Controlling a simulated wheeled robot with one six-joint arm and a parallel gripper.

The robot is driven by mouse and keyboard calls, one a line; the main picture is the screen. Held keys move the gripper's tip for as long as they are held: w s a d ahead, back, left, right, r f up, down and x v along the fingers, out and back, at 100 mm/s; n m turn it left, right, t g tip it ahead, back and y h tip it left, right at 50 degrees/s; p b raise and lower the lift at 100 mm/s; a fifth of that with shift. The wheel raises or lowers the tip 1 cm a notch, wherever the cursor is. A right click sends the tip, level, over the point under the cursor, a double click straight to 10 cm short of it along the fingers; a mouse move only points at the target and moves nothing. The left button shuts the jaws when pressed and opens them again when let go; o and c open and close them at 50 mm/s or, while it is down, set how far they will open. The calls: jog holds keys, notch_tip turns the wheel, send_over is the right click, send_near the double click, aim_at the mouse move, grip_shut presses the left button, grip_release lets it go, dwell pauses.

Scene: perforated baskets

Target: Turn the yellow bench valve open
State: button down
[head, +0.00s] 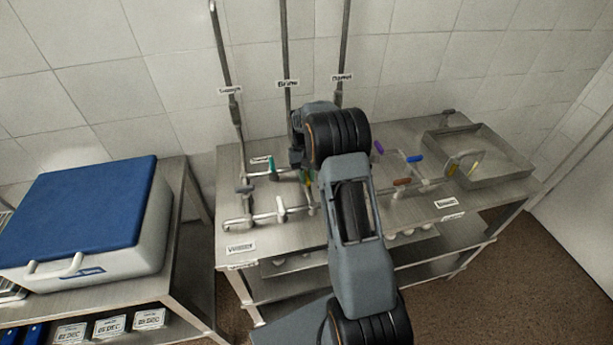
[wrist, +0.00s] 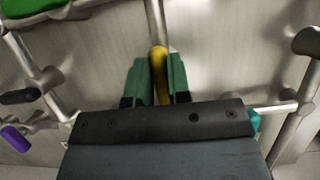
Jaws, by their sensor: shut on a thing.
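The yellow valve handle (wrist: 159,62) stands between my two green fingers in the wrist view. My gripper (wrist: 158,70) is shut on it, with one finger on each side. The handle's lower part is hidden behind the gripper body. In the head view, my gripper (head: 308,178) is over the pipework on the steel bench (head: 235,165), left of my arm. My wrist and arm cover much of that spot, and only a small bit of yellow shows there. The handle's angle to its pipe is hard to tell.
Close by are a teal handle (head: 271,167), a white handle (head: 281,208), a purple handle (head: 379,147), a blue handle (head: 415,158) and a red-brown handle (head: 402,182). A green handle (wrist: 30,8) shows in the wrist view. A steel tray (head: 500,181) is right; a blue-lidded cooler (head: 85,205) left.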

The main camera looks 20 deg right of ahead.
dwell(0.4)
jog(key=c, duration=1.1)
grip_release()
jog(key=shift+o, duration=0.2)
jog(key=v, duration=1.4)
jog(key=shift+b, duration=0.4)
jog(key=shift+s, duration=0.1)
